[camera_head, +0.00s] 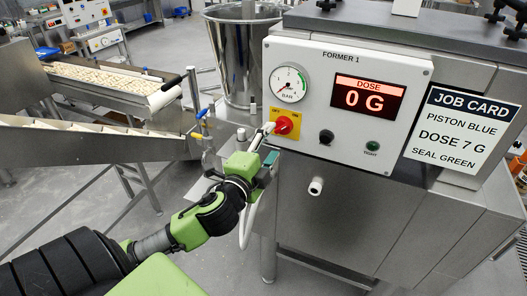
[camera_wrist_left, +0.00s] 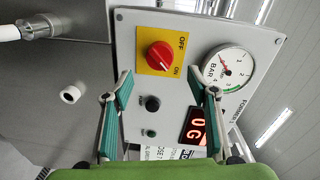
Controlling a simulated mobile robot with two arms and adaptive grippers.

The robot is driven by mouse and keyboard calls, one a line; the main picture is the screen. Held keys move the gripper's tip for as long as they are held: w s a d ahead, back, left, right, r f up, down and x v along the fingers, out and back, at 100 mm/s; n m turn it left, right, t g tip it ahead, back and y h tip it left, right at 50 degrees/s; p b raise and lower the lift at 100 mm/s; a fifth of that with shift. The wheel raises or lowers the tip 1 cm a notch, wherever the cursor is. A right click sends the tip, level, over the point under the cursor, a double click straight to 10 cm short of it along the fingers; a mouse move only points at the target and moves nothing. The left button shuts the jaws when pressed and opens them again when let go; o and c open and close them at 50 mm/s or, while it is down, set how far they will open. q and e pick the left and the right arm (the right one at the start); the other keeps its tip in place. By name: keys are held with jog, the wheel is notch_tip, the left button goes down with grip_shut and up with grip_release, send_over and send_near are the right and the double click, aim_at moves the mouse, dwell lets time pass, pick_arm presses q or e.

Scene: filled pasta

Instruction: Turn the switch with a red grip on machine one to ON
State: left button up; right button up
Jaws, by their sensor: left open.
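The red-grip switch (camera_head: 284,125) sits on a yellow plate on the white FORMER 1 panel (camera_head: 330,55), below the gauge. In the left wrist view the red knob (camera_wrist_left: 160,56) shows whole, with OFF and ON printed on the plate. I cannot tell for sure which mark the grip points to. My left gripper (camera_head: 266,146) is open and empty in front of the panel, just below and left of the switch. In the left wrist view its two fingers are spread wide, with the knob ahead between and beyond their tips (camera_wrist_left: 160,94). My right gripper is not in view.
The panel also has a pressure gauge (camera_head: 288,84), a red DOSE display reading 0 G (camera_head: 367,97), a black knob (camera_head: 326,137) and a green button (camera_head: 372,146). A job card (camera_head: 462,130) hangs at right. A steel hopper (camera_head: 240,60) and conveyor (camera_head: 110,85) stand left.

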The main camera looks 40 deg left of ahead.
pick_arm(q)
jog(key=v, duration=0.4)
jog(key=shift+s, duration=0.1)
jog(key=shift+f, duration=0.1)
dwell(0.4)
